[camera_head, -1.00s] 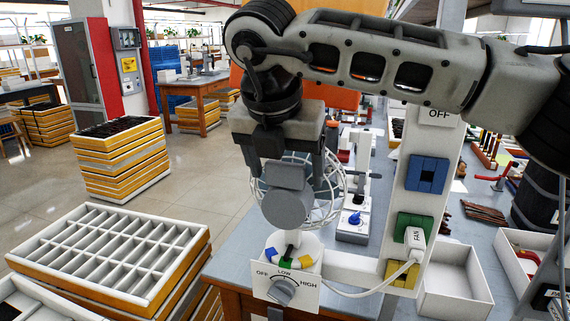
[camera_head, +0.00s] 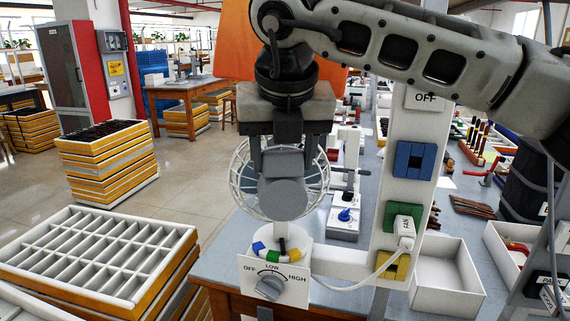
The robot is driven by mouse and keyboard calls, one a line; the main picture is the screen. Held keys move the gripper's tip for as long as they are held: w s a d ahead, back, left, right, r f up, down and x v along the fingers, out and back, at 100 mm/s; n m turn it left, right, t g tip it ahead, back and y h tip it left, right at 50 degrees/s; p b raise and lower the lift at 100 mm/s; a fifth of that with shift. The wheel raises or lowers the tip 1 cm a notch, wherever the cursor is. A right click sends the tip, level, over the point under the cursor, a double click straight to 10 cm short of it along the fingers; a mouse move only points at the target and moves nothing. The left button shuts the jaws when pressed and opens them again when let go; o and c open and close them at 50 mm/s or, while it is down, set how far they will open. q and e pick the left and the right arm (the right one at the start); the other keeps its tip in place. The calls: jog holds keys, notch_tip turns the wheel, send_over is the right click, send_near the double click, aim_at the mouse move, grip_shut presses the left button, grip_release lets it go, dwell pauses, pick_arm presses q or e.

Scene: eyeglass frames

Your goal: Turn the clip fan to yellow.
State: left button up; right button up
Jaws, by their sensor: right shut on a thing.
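The clip fan has a grey motor housing (camera_head: 282,197) facing me and a round white wire cage (camera_head: 318,185) behind it. It stands above a white round base (camera_head: 302,254). The base carries a blue patch (camera_head: 258,247), a green patch (camera_head: 273,256) and a yellow patch (camera_head: 292,254). A dark pointer (camera_head: 282,244) below the fan sits between green and yellow. My right gripper (camera_head: 283,166) points down and is shut on the fan's motor housing, one finger at each side. My left gripper is not in view.
A grey dial (camera_head: 269,285) sits on an OFF/LOW/HIGH plate. A white post (camera_head: 405,150) holds coloured blocks and the FAN plug (camera_head: 404,228) with its cord. An open white bin (camera_head: 447,275) stands right. Compartment trays (camera_head: 95,255) are stacked at the left.

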jog(key=shift+w+d+n+y+b, duration=0.1)
jog(key=shift+d+n+y+b, duration=0.2)
jog(key=shift+n, duration=0.5)
jog(key=shift+w+d+n+y+b, duration=0.15)
jog(key=shift+d+n+y, duration=0.2)
jog(key=shift+n, duration=0.45)
jog(key=shift+g, duration=0.3)
jog(key=o, duration=1.4)
jog(key=v, duration=1.6)
jog(key=shift+s, duration=0.15)
